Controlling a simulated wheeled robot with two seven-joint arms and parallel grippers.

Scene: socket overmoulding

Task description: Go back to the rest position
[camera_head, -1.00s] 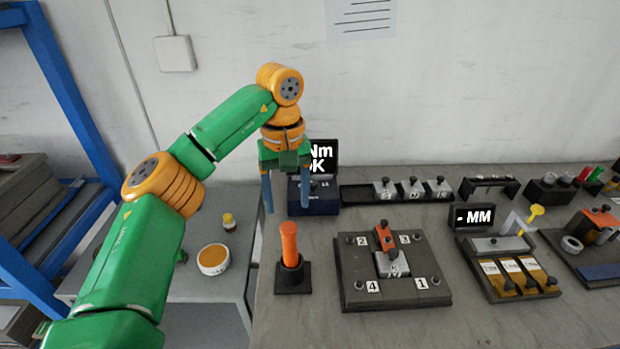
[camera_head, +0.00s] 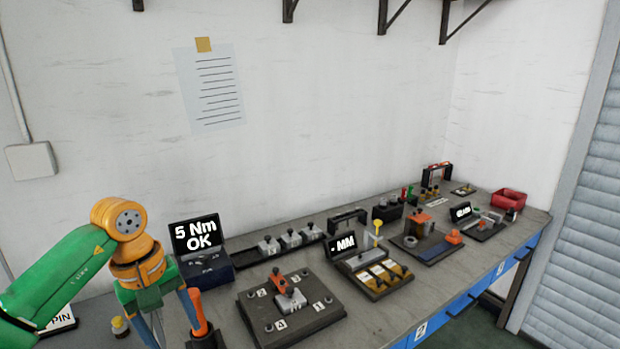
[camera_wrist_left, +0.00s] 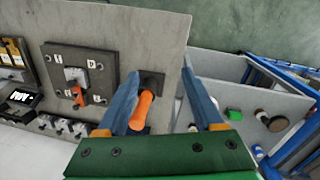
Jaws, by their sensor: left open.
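My left gripper (camera_head: 153,326) is at the lower left of the head view, by the left end of the bench. In the left wrist view its two blue fingers (camera_wrist_left: 172,100) are spread apart with nothing held between them. An orange-handled tool (camera_head: 197,312) stands upright in a dark holder (camera_head: 206,340), just right of the gripper in the head view. In the left wrist view the orange handle (camera_wrist_left: 141,110) shows beside one finger; I cannot tell whether they touch. My right gripper is in neither view.
A dark fixture plate (camera_head: 262,318) with numbered corners lies on the bench. Behind it stands a display reading "5 Nm OK" (camera_head: 196,234). A rack with a "MM" display (camera_head: 343,245) and a red bin (camera_head: 508,198) stand farther right. A lower side table (camera_wrist_left: 240,98) holds small items.

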